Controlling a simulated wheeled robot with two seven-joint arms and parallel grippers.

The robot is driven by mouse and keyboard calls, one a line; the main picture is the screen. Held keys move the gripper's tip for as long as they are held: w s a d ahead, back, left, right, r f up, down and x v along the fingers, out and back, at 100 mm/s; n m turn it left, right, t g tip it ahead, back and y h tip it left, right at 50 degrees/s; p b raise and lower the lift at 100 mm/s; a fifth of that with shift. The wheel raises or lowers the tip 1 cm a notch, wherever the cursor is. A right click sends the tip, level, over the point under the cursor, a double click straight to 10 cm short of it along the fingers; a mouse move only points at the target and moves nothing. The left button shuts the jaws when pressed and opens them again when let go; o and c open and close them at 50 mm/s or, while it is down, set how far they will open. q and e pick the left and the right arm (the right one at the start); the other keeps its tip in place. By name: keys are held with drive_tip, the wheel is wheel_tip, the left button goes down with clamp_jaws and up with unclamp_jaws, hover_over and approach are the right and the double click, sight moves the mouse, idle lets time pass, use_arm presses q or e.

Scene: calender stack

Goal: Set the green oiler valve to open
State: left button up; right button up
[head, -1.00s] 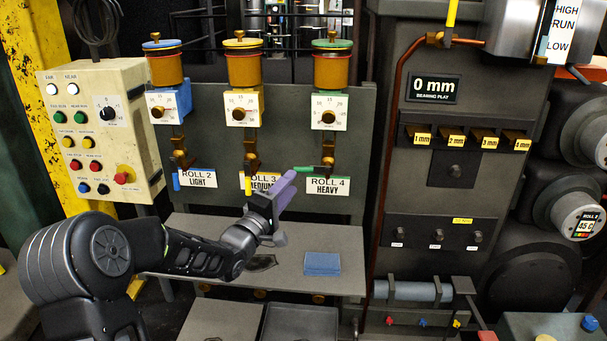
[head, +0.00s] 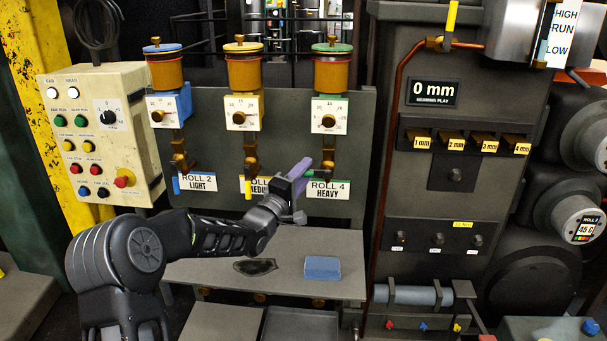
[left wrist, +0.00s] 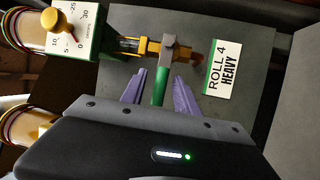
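The green oiler (head: 332,70) is the rightmost of three amber cups, with a green lid and a white dial plate on green. Below it is its brass valve (head: 328,160), above the ROLL 4 HEAVY label (head: 328,190). In the left wrist view, its green lever (left wrist: 160,88) sticks out sideways from the valve (left wrist: 150,47), across the pipe line. My left gripper (head: 302,172) has purple fingers, which also show in the left wrist view (left wrist: 160,80). They are open, one on each side of the lever, with gaps visible. My right gripper is not in view.
Blue and yellow oilers (head: 165,70) (head: 242,70) hang to the left, their levers pointing down. A shelf (head: 215,272) below holds a blue block (head: 322,267) and a dark patch. A copper pipe (head: 390,130) and machine panel stand to the right. A button box (head: 100,130) is at left.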

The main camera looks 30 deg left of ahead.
use_arm(q)
drive_tip(key=shift+c, duration=0.5)
clamp_jaws()
drive_tip(key=shift+r, duration=0.1)
idle(0.7)
